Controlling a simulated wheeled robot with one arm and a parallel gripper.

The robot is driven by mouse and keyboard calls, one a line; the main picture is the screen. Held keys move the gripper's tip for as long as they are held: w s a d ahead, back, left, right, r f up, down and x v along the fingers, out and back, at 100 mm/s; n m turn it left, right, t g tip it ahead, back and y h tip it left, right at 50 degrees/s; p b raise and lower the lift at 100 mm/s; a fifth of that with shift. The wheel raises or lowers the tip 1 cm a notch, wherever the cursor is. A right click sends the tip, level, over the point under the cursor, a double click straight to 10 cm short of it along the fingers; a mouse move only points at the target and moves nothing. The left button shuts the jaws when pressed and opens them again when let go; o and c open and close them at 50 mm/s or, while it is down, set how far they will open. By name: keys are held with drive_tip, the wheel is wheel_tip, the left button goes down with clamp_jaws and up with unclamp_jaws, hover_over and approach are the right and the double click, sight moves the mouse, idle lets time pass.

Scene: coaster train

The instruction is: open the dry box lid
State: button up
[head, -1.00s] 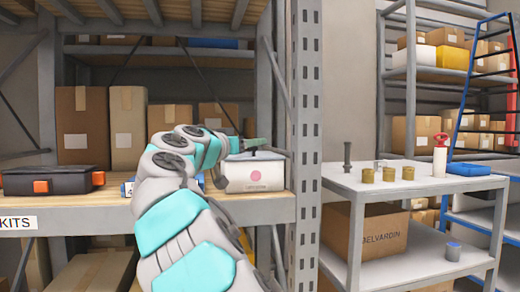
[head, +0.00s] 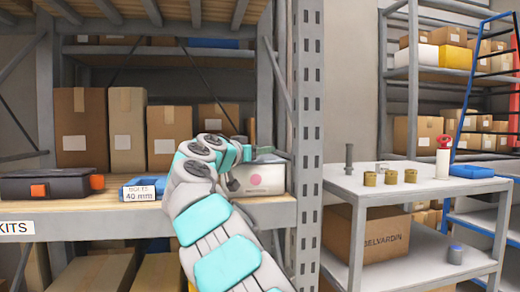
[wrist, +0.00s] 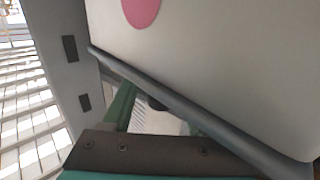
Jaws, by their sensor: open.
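The dry box is the white box (head: 268,181) with a pink dot on its front, at the right end of the shelf. It also shows in the wrist view as a pale face (wrist: 220,60) with the dot at the top. A dark strip (wrist: 190,100) runs slantwise along the box's edge; it looks like the lid's rim. The lid's top is mostly hidden.
A blue bin (head: 146,186) labelled 40 mm and a dark case (head: 48,186) with orange latches sit left on the shelf. A grey upright (head: 308,120) stands just right of the box. A cart (head: 345,185) with brass pieces is beyond it.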

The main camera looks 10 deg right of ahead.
clamp_jaws()
idle(0.5)
idle(1.0)
